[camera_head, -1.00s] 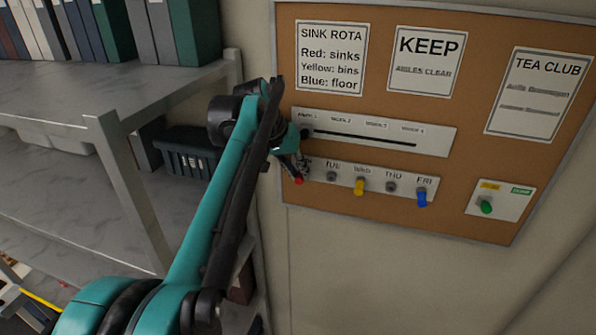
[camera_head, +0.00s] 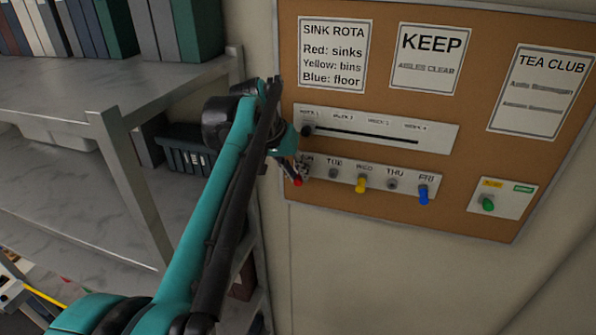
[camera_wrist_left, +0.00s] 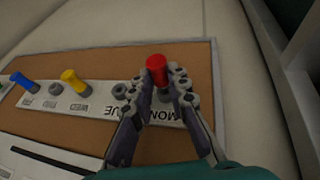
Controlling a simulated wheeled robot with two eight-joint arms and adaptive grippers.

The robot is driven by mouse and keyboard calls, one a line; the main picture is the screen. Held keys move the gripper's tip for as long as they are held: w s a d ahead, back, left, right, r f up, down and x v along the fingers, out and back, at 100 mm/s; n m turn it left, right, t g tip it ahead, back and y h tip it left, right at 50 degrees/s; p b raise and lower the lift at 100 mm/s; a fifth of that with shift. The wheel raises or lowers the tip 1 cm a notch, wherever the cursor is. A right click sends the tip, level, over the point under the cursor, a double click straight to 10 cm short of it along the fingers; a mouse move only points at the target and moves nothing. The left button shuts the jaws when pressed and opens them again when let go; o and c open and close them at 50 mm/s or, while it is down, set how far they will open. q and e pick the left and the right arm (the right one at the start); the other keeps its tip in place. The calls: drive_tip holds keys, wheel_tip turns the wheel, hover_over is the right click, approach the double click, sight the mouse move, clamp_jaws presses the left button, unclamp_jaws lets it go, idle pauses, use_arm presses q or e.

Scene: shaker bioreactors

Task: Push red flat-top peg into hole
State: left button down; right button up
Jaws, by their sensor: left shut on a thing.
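My left gripper (camera_head: 296,170) is at the left end of the white day strip, at the MON place. In the left wrist view the two fingers (camera_wrist_left: 168,82) are shut on the red flat-top peg (camera_wrist_left: 157,67), with its top sticking out between the fingertips. The peg also shows in the head view (camera_head: 298,182), just below the strip's left end. A grey ring (camera_wrist_left: 165,98) at MON shows partly between the fingers. Whether the peg's lower end is in the hole is hidden. My right gripper is not in view.
The day strip (camera_head: 345,177) has empty grey sockets at TUE (camera_head: 333,173) and THU (camera_head: 392,185). A yellow peg (camera_head: 361,184) is at WED and a blue peg (camera_head: 424,194) at FRI. A slider knob (camera_head: 307,131) sits above. A shelf (camera_head: 100,118) stands left.

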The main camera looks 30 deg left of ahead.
use_arm(q)
drive_tip(key=shift+s, duration=0.25)
drive_tip(key=shift+s, duration=0.1)
drive_tip(key=shift+s+d, duration=0.2)
drive_tip(key=shift+s, duration=0.5)
drive_tip(key=shift+s+d, duration=0.2)
drive_tip(key=shift+s, duration=0.45)
